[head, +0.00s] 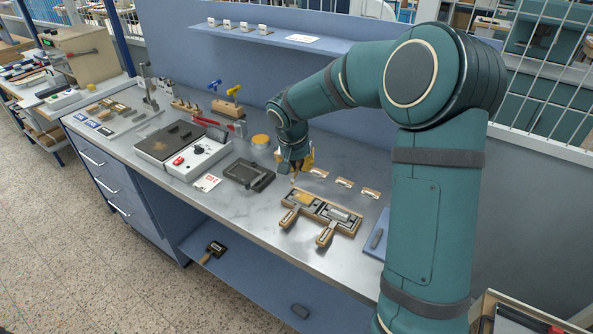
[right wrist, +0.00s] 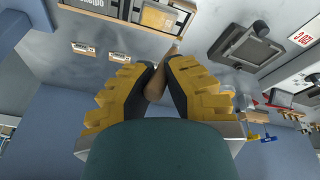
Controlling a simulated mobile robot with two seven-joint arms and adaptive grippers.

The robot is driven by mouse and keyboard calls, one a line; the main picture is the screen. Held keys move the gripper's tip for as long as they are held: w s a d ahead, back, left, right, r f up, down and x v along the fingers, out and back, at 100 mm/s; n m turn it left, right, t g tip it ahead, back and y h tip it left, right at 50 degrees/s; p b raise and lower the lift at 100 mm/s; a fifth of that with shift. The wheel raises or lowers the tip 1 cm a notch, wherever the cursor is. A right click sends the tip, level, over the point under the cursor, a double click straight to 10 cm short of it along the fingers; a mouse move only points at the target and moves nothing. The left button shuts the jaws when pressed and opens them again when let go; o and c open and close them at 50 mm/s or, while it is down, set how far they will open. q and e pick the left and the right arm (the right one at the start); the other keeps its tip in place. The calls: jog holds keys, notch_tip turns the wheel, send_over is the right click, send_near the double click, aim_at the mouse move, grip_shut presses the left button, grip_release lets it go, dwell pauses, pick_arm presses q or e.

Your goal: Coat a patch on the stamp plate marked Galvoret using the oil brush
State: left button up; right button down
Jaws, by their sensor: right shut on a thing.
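My right gripper (head: 296,165), with yellow fingers, is shut on the wooden handle of a brush (right wrist: 157,84). In the head view the gripper is just behind the stamp plates, and the brush points down toward them. Two stamp plates with wooden handles lie side by side at the bench's front: a gold-faced one (head: 304,199) on the left and a silver-faced one (head: 339,214) on the right. The gold-faced plate also shows at the top of the right wrist view (right wrist: 158,18). I cannot read which is marked Galvoret, nor tell whether the brush touches a plate. My left gripper is out of view.
Several small label cards (head: 343,182) stand behind the plates. A dark framed tray (head: 247,174) and a hot-plate unit (head: 183,147) are to the left. A yellow-lidded jar (head: 261,140) stands farther back. A blue pad (head: 376,241) lies at the right edge.

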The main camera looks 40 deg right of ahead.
notch_tip(320, 180, up, 3)
jog(key=shift+f+p, duration=0.15)
jog(key=shift+p, duration=0.6)
jog(key=shift+r, duration=0.4)
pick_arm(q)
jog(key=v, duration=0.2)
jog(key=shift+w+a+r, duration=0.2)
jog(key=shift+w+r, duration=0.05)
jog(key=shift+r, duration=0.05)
